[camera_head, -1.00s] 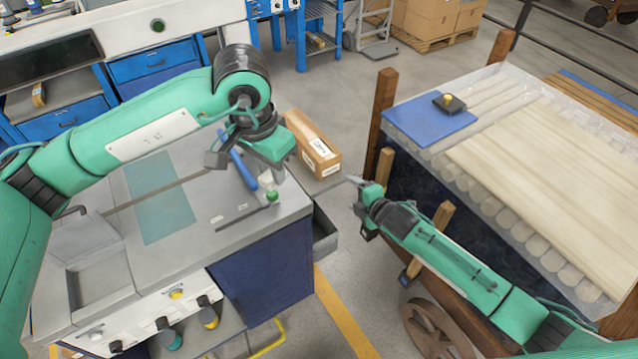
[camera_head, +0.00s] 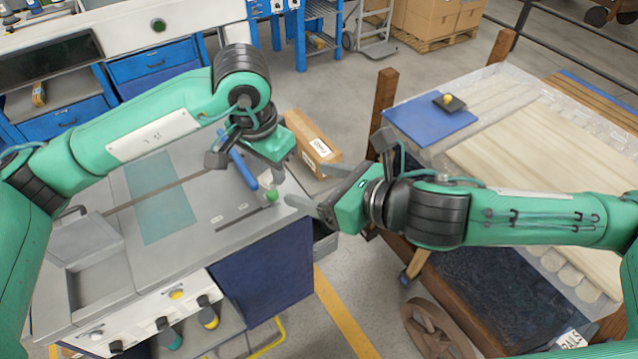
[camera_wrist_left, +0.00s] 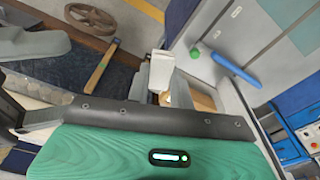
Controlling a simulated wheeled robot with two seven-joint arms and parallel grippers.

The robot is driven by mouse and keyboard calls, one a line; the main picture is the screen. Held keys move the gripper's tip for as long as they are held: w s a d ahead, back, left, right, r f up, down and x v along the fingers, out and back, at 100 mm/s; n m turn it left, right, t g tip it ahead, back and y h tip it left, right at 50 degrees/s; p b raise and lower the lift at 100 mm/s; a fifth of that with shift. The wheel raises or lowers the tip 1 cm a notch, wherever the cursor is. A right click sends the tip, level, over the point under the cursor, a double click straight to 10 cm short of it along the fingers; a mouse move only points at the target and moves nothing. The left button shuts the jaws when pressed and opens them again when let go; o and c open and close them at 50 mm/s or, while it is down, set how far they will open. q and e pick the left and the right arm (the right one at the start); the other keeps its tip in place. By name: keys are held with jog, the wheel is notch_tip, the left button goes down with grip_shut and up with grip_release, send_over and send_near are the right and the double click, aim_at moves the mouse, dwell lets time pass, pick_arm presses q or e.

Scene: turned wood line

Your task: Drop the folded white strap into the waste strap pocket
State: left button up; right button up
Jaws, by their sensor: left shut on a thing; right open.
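My left gripper (camera_head: 272,168) is above the right end of the grey bench. It is shut on a small folded white strap (camera_wrist_left: 161,68), which shows between the fingers in the left wrist view. The waste strap pocket seems to be the grey open-topped holder (camera_head: 325,246) on the bench's right side, now partly covered by my right gripper. My right gripper (camera_head: 308,201) is open and empty, with its fingers pointing left near the bench's right edge.
A blue tool (camera_head: 241,168) and a green knob (camera_head: 271,195) are on the bench top (camera_head: 215,185) close to my left gripper. A cardboard box (camera_head: 314,148) is just behind. A cart (camera_head: 545,150) of pale wood slats stands at right, under my right arm.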

aim_at(269, 173)
jog(key=shift+n, duration=0.4)
jog(key=x, duration=1.1)
jog(key=shift+a+f, duration=0.2)
jog(key=shift+c, duration=0.2)
jog(key=c, duration=1)
pick_arm(q)
jog(key=o, duration=1)
jog(key=shift+o, duration=0.2)
jog(key=shift+r, duration=0.1)
